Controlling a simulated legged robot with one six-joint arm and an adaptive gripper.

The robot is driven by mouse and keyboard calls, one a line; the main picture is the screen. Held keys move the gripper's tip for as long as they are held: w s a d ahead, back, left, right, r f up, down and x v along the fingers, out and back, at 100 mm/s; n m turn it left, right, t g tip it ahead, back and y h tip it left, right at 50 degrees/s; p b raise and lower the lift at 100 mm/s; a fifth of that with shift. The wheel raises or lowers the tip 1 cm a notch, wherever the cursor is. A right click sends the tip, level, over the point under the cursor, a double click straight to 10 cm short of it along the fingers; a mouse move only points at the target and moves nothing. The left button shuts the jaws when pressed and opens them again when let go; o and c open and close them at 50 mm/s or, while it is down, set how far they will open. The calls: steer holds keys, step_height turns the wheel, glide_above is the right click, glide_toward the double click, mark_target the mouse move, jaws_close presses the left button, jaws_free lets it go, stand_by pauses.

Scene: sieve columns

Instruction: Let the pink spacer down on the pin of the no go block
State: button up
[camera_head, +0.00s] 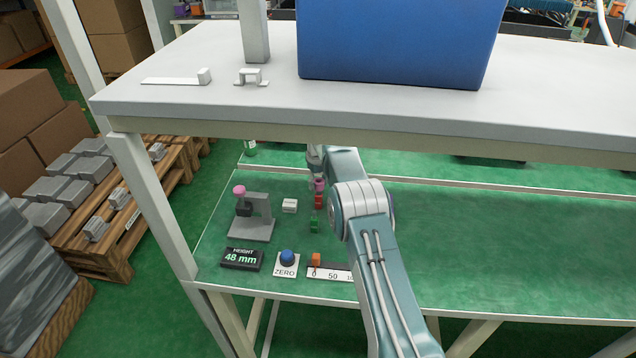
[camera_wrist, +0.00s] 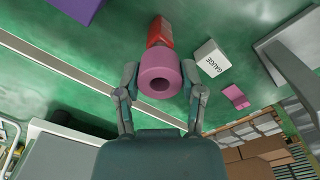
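The pink spacer (camera_head: 319,186) is a thick ring between the fingertips of my gripper (camera_head: 316,168), on the lower shelf side of the bench. In the wrist view the spacer (camera_wrist: 161,82) shows its round hole toward the camera, with a finger of my gripper (camera_wrist: 160,80) close against each side. A red block (camera_head: 318,202), which I take for the no go block, is just below the spacer; in the wrist view the red block (camera_wrist: 160,32) is partly covered by it. Its pin is hidden, and I cannot tell whether spacer and block touch.
The height display (camera_head: 242,259) reads 48 mm. The upper tabletop (camera_head: 200,100) overhangs my arm.

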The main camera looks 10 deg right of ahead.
steer(key=shift+o, duration=1.3)
step_height(320, 180, up, 7)
steer(key=shift+w+r, duration=0.1)
steer(key=shift+r, duration=0.05)
